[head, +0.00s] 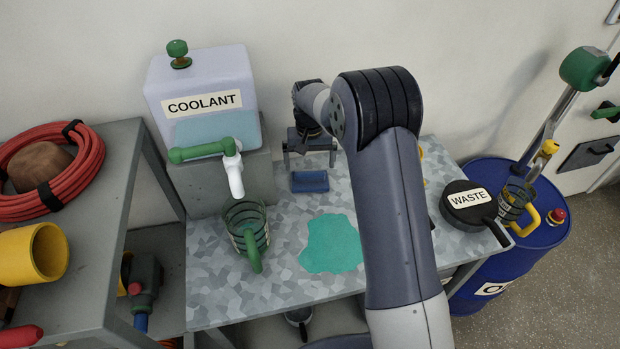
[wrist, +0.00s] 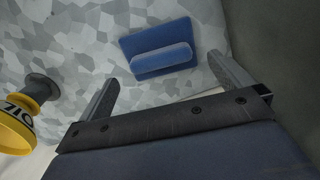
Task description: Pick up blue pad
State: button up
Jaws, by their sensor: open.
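The blue pad (head: 310,181) lies on the grey patterned bench top, near its back edge, below my gripper in the head view. In the wrist view the blue pad (wrist: 157,48) shows as a flat blue rectangle with a raised rounded bar along it. My gripper (head: 309,150) is above and slightly behind the pad in the head view. In the wrist view my gripper (wrist: 165,82) has its two fingers wide apart, with nothing between them. The pad lies beyond the fingertips, apart from them.
A green puddle (head: 332,244) spreads on the bench (head: 215,285). A measuring jug (head: 247,225) stands under the coolant tank's (head: 205,90) spout at left. A black waste lid (head: 470,204) is at right. A yellow oil container (wrist: 18,120) shows at left in the wrist view.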

aim_at(310, 172)
jog(key=shift+w+f, duration=0.1)
jog(key=shift+f, duration=1.8)
jog(key=c, duration=0.9)
